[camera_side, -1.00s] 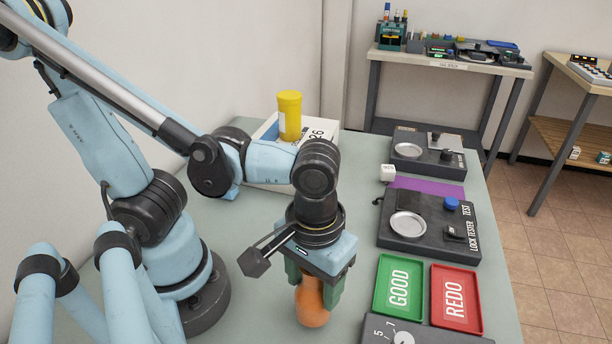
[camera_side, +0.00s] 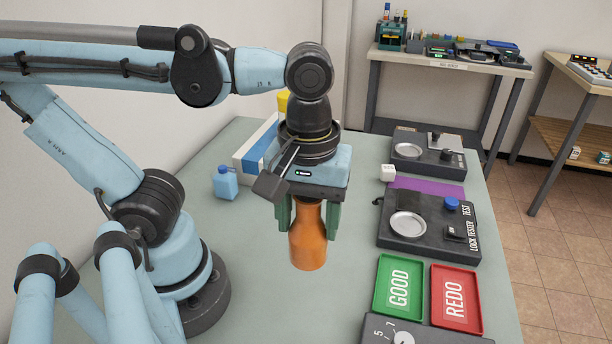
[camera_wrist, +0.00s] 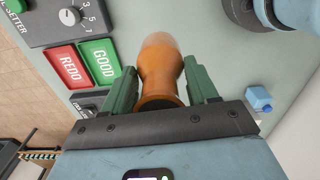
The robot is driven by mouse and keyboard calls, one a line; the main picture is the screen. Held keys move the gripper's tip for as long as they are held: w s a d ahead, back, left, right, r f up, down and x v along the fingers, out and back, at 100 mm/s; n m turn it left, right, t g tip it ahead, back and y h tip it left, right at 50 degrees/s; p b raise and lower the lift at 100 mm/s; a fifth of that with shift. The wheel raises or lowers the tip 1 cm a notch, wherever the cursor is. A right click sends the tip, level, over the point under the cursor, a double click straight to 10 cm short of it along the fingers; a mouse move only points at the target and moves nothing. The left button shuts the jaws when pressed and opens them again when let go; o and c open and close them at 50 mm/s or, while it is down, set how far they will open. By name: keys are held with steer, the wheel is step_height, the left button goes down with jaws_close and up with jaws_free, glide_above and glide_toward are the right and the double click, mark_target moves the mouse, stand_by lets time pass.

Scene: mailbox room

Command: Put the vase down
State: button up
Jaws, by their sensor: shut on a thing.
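The orange vase (camera_side: 308,243) hangs upright below my gripper (camera_side: 308,215) in the side view. My gripper is shut on its upper part, with one green finger on each side. In the wrist view the vase (camera_wrist: 161,68) stands between the two fingers (camera_wrist: 162,88), its mouth toward the wrist. The vase appears to be held above the grey-green table (camera_side: 240,290); the exact gap under its base cannot be told.
The green GOOD tray (camera_side: 399,287) and red REDO tray (camera_side: 456,299) lie to the right, with the lock tester (camera_side: 430,230) behind them. A small blue bottle (camera_side: 225,183) and a white-and-blue box (camera_side: 255,150) stand behind left. The table around the vase is clear.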

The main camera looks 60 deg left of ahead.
steer(key=a+n, duration=0.8)
steer(key=n, duration=0.3)
steer(key=shift+n, duration=0.5)
steer(key=shift+w+a+f, duration=0.1)
steer(key=shift+a+f, duration=1.6)
steer(key=shift+a, duration=0.35)
steer(key=shift+a+f, duration=1.7)
steer(key=shift+a, duration=0.3)
steer(key=shift+w+a+f, duration=0.1)
steer(key=shift+a+f, duration=1.6)
steer(key=shift+a, duration=0.35)
steer(key=o, duration=1.2)
steer(key=shift+f, duration=0.1)
